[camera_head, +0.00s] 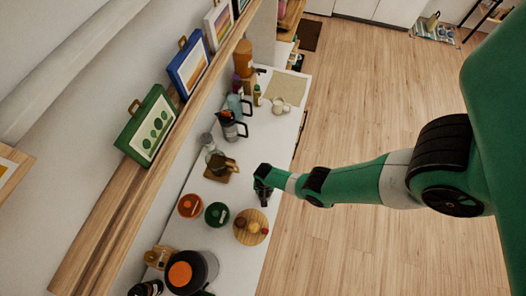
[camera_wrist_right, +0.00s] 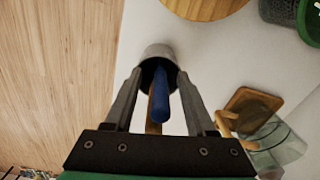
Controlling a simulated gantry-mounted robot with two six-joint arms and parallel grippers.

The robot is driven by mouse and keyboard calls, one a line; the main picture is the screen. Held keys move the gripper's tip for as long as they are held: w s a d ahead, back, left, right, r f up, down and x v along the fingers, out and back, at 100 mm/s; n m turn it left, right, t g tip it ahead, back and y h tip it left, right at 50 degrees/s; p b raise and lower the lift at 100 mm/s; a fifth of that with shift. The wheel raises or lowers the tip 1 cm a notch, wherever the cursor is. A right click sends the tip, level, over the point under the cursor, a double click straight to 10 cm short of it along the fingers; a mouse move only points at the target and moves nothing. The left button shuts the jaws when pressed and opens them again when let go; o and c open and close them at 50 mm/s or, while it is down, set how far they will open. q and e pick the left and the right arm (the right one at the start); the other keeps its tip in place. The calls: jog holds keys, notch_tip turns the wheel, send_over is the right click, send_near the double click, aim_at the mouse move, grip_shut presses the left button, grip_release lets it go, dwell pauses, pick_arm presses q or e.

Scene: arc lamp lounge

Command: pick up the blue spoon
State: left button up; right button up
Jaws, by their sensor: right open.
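The blue spoon (camera_wrist_right: 159,98) stands with its handle up in a grey cup (camera_wrist_right: 157,52), seen in the right wrist view; its lower end is hidden inside the cup. My right gripper (camera_wrist_right: 160,76) is open, with one finger on each side of the blue handle and the cup. I cannot tell whether either finger touches them. In the head view my right gripper (camera_head: 263,190) is over the front edge of the white counter, and it hides the cup and spoon there. My left gripper is not in view.
A brown handle (camera_wrist_right: 152,126) shows beside the blue one. On the white counter (camera_head: 228,255) stand a round wooden board with food (camera_head: 251,239), a green bowl (camera_head: 216,222), an orange-topped bowl (camera_head: 190,206) and a glass pitcher on a wooden board (camera_head: 217,163). A picture shelf runs along the wall.

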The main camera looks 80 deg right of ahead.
grip_shut()
jog(key=shift+r, duration=0.15)
dwell(0.4)
